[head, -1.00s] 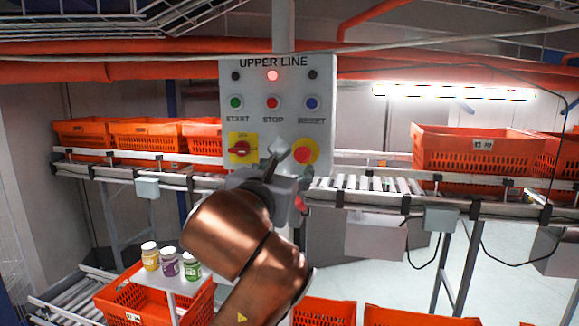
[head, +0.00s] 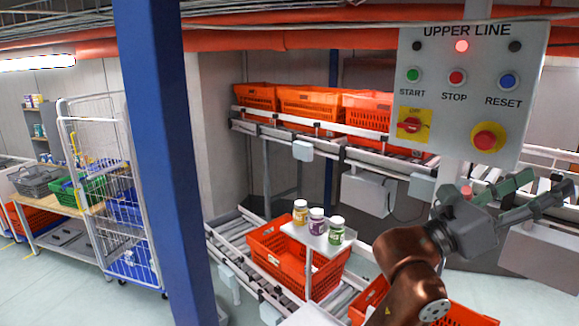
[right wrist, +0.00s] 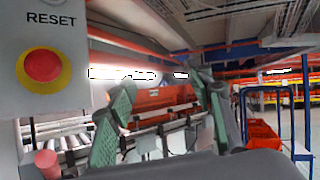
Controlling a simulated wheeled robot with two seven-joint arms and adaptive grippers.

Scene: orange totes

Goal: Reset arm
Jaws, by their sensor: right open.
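My right gripper (head: 530,190) is open and empty in the head view, below and to the right of the control panel (head: 450,130). Its two green-padded fingers, spread apart, also show in the right wrist view (right wrist: 160,112). The panel reads UPPER LINE and its red lamp (head: 461,46) is lit. It carries green START, red STOP and blue RESET buttons, a red-and-yellow switch (head: 410,125) and a red emergency button on yellow (head: 487,137). That button also shows beside the gripper in the right wrist view (right wrist: 43,66). My left gripper is not in view.
Orange totes (head: 310,103) stand on the upper conveyor. Three jars (head: 317,221) stand on a small white stand over a lower orange tote (head: 272,250). A blue post (head: 165,170) rises left of centre, with a wire roll cage (head: 105,190) behind it.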

